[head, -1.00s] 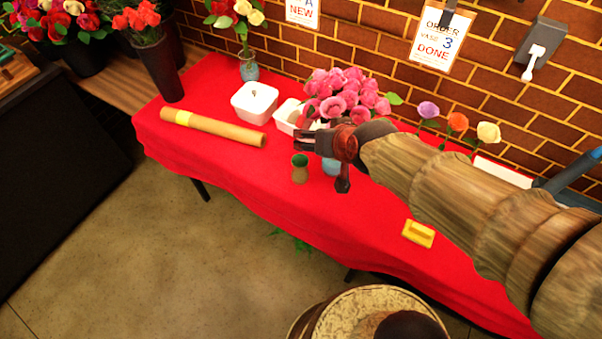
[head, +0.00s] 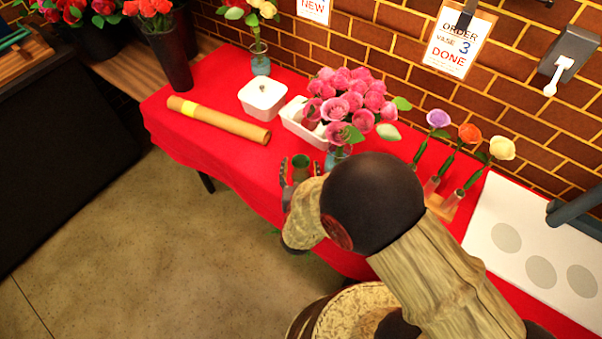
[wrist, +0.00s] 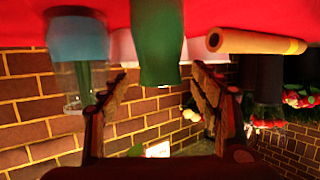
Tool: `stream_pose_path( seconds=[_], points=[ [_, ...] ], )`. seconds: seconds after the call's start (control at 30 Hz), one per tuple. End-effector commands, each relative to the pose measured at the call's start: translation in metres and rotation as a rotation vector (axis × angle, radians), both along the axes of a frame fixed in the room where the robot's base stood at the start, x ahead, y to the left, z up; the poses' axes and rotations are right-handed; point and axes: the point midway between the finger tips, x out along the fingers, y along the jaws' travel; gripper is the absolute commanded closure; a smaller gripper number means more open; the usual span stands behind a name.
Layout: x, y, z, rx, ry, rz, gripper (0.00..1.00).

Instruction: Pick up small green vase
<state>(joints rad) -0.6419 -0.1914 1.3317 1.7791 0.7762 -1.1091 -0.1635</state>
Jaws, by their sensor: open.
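The small green vase (head: 300,161) stands on the red-covered table near its front edge. In the head view, my gripper (head: 301,172) is low in front of it, with one finger on each side of its outline. In the wrist view, which is upside down, the vase (wrist: 158,45) shows upright between and just beyond the tips of my open gripper (wrist: 160,74). There are visible gaps between the fingers and the vase. My forearm and wrist hide the table to the right of the vase in the head view.
A bluish glass vase of pink roses (head: 338,157) stands close right of the green vase. White containers (head: 262,102) and a brown paper roll (head: 218,120) lie behind and left. Single flowers in a holder (head: 437,197) and a white mat (head: 507,240) are further right.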

Motion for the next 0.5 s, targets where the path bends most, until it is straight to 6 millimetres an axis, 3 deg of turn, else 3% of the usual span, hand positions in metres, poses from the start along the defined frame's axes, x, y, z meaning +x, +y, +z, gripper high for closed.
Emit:
stream_pose_path(
  seconds=[0.5],
  points=[
    [0.058, -0.004, -0.025, 0.002, 0.002, -0.002, 0.37]
  ],
)
